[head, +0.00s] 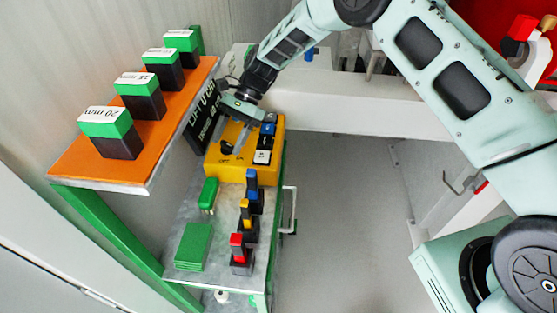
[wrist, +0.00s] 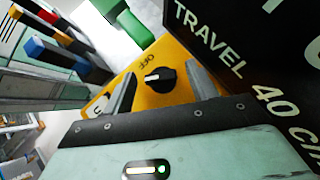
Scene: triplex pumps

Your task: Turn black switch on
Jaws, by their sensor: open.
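The black switch (wrist: 159,80) is a round knob with a white pointer line on the yellow box (wrist: 178,100). An "OFF" label is printed beside it, and the line points toward the lower left in the wrist view. In the head view the switch (head: 227,148) sits on the left of the yellow box (head: 215,166). My gripper (wrist: 162,88) is open, with one finger on each side of the knob in the picture. Contact cannot be told. In the head view my gripper (head: 240,125) hangs over the box and its fingertips are hard to make out.
A black "TRAVEL" sign (head: 202,120) stands close beside the box. An orange shelf (head: 70,170) with several green-and-black blocks is at the left. The metal table (head: 228,232) holds green pieces (head: 193,246) and coloured upright switches (head: 238,252). Open floor lies to the right.

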